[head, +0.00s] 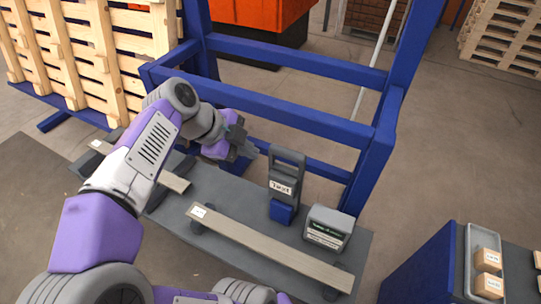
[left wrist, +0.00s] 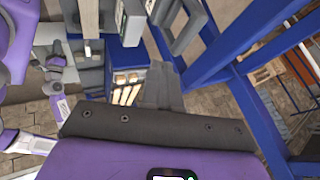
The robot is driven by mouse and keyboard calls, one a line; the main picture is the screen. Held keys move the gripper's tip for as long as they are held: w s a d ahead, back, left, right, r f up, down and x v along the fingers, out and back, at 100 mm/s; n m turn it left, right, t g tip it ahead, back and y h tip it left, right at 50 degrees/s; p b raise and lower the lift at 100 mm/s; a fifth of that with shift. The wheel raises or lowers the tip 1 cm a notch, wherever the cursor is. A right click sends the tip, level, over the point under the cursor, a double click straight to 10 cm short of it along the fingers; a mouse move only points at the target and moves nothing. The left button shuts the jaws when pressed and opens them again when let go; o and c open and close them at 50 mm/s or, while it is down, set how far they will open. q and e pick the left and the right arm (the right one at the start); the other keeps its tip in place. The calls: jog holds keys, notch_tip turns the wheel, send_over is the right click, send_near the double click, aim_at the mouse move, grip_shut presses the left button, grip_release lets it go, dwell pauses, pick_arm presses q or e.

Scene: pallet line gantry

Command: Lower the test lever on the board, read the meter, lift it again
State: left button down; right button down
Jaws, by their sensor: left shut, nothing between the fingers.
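The test lever (head: 286,172) is a dark grey loop handle with a "Test" label, standing upright on a blue base on the grey board (head: 235,195). The meter (head: 328,229) is a grey box with a dark display and green text, too small to read, just right of the lever. My left gripper (head: 250,150) is shut and empty, left of the lever's top and apart from it. My right gripper does not show.
A long plank (head: 268,247) lies across the front of the board, and a shorter plank (head: 172,178) lies left. A blue gantry frame (head: 290,112) stands behind. Wooden pallets (head: 95,50) are back left. A tray (head: 470,262) with small boxes is at right.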

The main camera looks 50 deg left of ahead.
pick_arm(q)
jog(key=w+f, duration=0.7)
jog(key=w, duration=0.2)
jog(key=shift+w+a+f+b, duration=0.15)
jog(key=shift+a+f+b, duration=0.15)
jog(key=shift+a+f, duration=0.05)
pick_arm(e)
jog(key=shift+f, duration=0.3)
